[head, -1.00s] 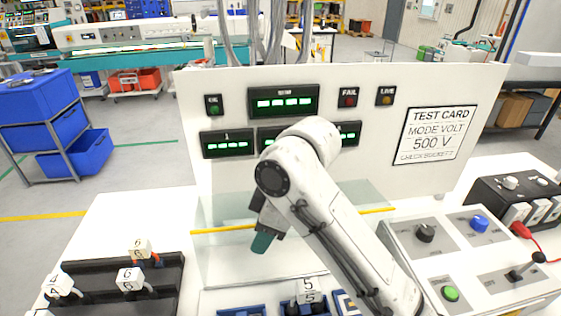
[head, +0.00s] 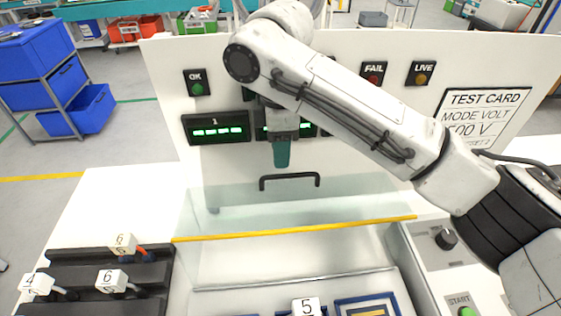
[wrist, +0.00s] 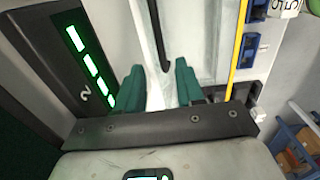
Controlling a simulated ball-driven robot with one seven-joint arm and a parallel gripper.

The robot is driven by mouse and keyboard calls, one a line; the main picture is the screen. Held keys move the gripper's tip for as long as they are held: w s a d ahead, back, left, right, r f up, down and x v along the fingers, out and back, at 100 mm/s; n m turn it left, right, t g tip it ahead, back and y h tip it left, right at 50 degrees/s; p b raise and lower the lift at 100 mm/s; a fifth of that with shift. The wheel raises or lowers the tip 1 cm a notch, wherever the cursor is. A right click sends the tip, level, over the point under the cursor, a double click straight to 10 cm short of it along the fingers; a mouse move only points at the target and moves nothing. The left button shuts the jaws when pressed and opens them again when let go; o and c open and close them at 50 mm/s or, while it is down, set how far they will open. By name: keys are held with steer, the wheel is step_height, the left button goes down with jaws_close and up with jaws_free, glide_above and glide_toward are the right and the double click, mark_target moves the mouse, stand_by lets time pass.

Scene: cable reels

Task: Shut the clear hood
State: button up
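The clear hood (head: 240,212) is a see-through panel in front of the white upright panel, with a yellow strip (head: 295,229) across it. A black bar handle (head: 290,179) stands at its upper part. The open bay with blue fixtures lies below the strip. My gripper (head: 281,160) points down just above the handle, apart from it in the head view. In the wrist view my gripper (wrist: 160,85) has its two green fingers spread with nothing between them. The handle (wrist: 160,38) shows ahead of the gap between the fingers. How far the hood is tilted is hard to tell.
The white upright panel (head: 170,100) with green displays stands close behind my gripper. A black rack (head: 70,265) with numbered plugs is at the left. A control box with a knob (head: 446,239) and a green start button (head: 466,311) is at the right.

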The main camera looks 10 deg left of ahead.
mark_target(280, 175)
step_height(280, 175, down, 6)
steer(key=shift+r+p, duration=0.15)
steer(key=shift+p, duration=0.3)
jaws_close()
stand_by(0.5)
